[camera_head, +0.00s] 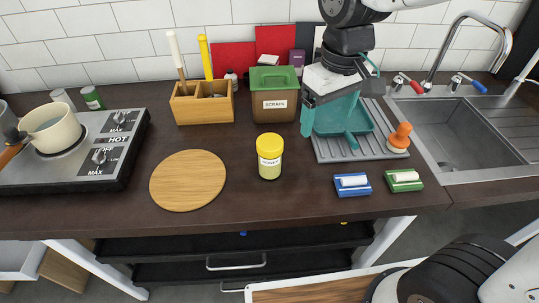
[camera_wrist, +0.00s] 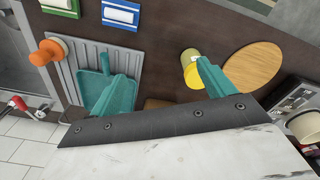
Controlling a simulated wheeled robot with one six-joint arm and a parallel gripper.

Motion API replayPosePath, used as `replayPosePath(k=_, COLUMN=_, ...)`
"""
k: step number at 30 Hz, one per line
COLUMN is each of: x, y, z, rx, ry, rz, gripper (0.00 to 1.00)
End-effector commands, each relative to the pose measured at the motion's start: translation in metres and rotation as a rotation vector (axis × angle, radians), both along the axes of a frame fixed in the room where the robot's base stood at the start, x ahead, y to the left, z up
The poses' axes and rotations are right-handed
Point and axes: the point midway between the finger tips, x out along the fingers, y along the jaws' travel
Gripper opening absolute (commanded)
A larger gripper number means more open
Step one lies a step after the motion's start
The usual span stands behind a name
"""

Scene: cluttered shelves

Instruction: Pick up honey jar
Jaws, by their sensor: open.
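The honey jar (camera_head: 270,165) stands upright on the dark counter, with a yellow lid, a pale label and a greenish-yellow body. It also shows in the wrist view (camera_wrist: 188,56), right beside the tip of one teal finger, which hides part of it. My gripper (camera_head: 328,115) is above the counter to the right of and behind the jar, over the drying rack area. In the wrist view my gripper (camera_wrist: 163,70) has its two teal fingers spread wide, with nothing between them. I cannot tell whether the finger touches the jar.
A teal dustpan (camera_head: 345,118) and an orange-handled tool (camera_head: 399,138) lie on the grey rack (camera_head: 335,154). A scraps bin (camera_head: 275,106) stands behind the jar. A round wooden board (camera_head: 188,181) lies left. The sink (camera_head: 455,130) is far right.

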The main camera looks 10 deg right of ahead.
Motion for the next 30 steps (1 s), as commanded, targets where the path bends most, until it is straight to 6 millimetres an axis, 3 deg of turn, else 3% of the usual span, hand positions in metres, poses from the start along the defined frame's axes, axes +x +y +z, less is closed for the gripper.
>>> replayPosePath(k=3, x=0.027, y=0.045, z=-0.028, rx=-0.01, ry=0.025, rz=0.123, gripper=0.82)
replayPosePath(k=6, x=0.04, y=0.073, z=-0.046, rx=-0.014, ry=0.034, rz=0.196, gripper=0.82)
replayPosePath(k=10, x=0.049, y=0.096, z=-0.062, rx=-0.018, ry=0.04, rz=0.253, gripper=0.82)
replayPosePath(k=15, x=0.052, y=0.104, z=-0.077, rx=-0.019, ry=0.043, rz=0.274, gripper=0.82)
replayPosePath(k=30, x=0.056, y=0.103, z=-0.141, rx=-0.019, ry=0.044, rz=0.271, gripper=0.82)
